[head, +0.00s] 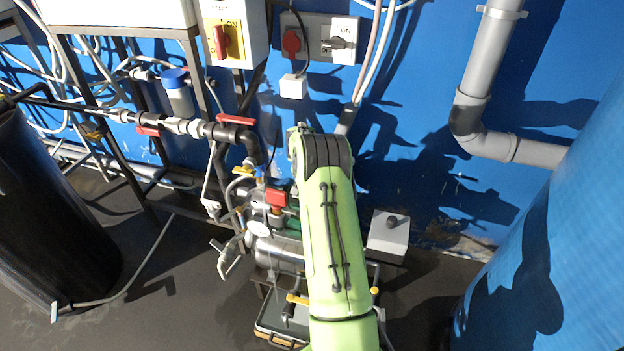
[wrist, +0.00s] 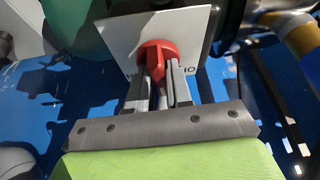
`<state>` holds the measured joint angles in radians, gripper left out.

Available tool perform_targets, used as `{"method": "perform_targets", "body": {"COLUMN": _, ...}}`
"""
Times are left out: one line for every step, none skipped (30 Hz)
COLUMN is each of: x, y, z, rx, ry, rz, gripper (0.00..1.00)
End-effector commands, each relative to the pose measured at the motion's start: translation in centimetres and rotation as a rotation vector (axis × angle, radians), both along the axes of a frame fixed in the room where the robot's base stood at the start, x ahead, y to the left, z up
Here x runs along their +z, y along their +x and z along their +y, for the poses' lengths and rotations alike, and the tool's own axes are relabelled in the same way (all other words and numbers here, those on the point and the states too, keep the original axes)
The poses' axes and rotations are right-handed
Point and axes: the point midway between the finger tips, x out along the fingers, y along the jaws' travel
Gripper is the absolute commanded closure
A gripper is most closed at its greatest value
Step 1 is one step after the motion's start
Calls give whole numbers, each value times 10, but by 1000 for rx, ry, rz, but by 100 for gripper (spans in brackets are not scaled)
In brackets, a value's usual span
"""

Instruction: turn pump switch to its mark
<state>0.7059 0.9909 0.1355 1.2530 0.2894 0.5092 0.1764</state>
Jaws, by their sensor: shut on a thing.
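The pump switch (wrist: 157,52) is a red knob on a white plate (wrist: 120,40) in the wrist view. In the head view my green arm hides the gripper and the switch. I cannot tell exactly which mark the knob points to.
A green rounded body (wrist: 75,25) lies close to the plate's left, and a brass-coloured pipe (wrist: 285,20) to its right. In the head view, pipes with red valve handles (head: 236,120) and a pump set (head: 275,252) crowd the arm's left. A blue tank (head: 560,230) stands right.

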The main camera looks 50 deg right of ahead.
Motion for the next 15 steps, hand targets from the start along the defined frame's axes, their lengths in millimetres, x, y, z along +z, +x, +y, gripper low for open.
{"method": "perform_targets", "body": {"x": 1, "y": 0, "z": 0, "rx": -21, "ry": 0, "rz": 1, "gripper": 100}}
{"method": "perform_targets", "body": {"x": 0, "y": 0, "z": 0, "rx": -34, "ry": 0, "rz": 1, "gripper": 100}}
{"method": "perform_targets", "body": {"x": 0, "y": 0, "z": 0, "rx": -49, "ry": 1, "rz": 1, "gripper": 100}}
{"method": "perform_targets", "body": {"x": 0, "y": 0, "z": 1, "rx": -59, "ry": 1, "rz": 0, "gripper": 100}}
{"method": "perform_targets", "body": {"x": 0, "y": 1, "z": 1, "rx": -67, "ry": 1, "rz": 0, "gripper": 100}}
{"method": "perform_targets", "body": {"x": 0, "y": 1, "z": 1, "rx": -78, "ry": 0, "rz": -1, "gripper": 100}}
{"method": "perform_targets", "body": {"x": 0, "y": 1, "z": 1, "rx": -85, "ry": 0, "rz": -1, "gripper": 100}}
{"method": "perform_targets", "body": {"x": 0, "y": 1, "z": 0, "rx": -91, "ry": 0, "rz": -1, "gripper": 100}}
{"method": "perform_targets", "body": {"x": 0, "y": 1, "z": 0, "rx": -97, "ry": 0, "rz": 0, "gripper": 100}}
{"method": "perform_targets", "body": {"x": 0, "y": 0, "z": 0, "rx": -100, "ry": 0, "rz": 0, "gripper": 100}}
{"method": "perform_targets", "body": {"x": 0, "y": 0, "z": 0, "rx": -103, "ry": 0, "rz": 0, "gripper": 100}}
{"method": "perform_targets", "body": {"x": 0, "y": 0, "z": 0, "rx": -106, "ry": 0, "rz": -1, "gripper": 100}}
{"method": "perform_targets", "body": {"x": 0, "y": 0, "z": 0, "rx": -107, "ry": 0, "rz": 0, "gripper": 100}}
{"method": "perform_targets", "body": {"x": 0, "y": 0, "z": 0, "rx": -108, "ry": 0, "rz": 0, "gripper": 100}}
{"method": "perform_targets", "body": {"x": 0, "y": 0, "z": 0, "rx": -109, "ry": 0, "rz": -1, "gripper": 100}}
